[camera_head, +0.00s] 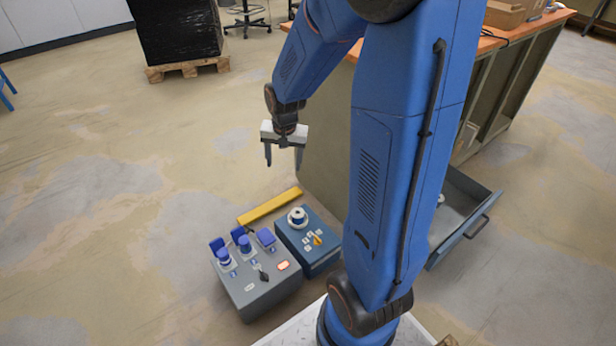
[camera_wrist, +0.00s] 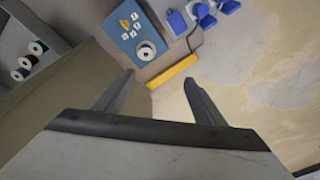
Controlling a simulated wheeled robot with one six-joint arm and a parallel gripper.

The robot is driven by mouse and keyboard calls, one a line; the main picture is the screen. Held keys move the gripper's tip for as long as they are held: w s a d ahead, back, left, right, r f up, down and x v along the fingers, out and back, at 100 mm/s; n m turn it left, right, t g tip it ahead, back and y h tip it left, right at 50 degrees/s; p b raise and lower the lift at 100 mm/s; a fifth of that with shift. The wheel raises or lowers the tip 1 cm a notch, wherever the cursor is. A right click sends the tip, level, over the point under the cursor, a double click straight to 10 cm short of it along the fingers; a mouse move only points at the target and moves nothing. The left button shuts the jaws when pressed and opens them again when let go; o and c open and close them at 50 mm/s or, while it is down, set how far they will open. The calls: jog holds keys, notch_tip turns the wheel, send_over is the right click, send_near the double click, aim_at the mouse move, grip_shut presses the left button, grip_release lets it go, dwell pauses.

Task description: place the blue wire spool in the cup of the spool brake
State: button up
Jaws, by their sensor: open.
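My gripper (camera_head: 284,157) is open and empty, hanging in the air above the floor beside the bench; its two fingers also show in the wrist view (camera_wrist: 159,77).
The open drawer (camera_head: 466,232) juts out from the bench, partly hidden behind my arm. A grey box (camera_head: 262,295) with blue sockets stands left of the blue box. A yellow bar (camera_head: 270,207) lies behind them. The floor to the left is clear.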

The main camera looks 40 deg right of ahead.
jog(key=s+a+r+n+t, duration=0.1)
jog(key=s+a+r+n, duration=0.3)
jog(key=s+r, duration=0.4)
jog(key=s+a+r+n+t, duration=0.1)
jog(key=s+a+r+n, duration=0.3)
jog(key=s+r, duration=0.5)
jog(key=s, duration=0.7)
jog(key=shift+s+t, duration=0.2)
jog(key=shift+t, duration=0.2)
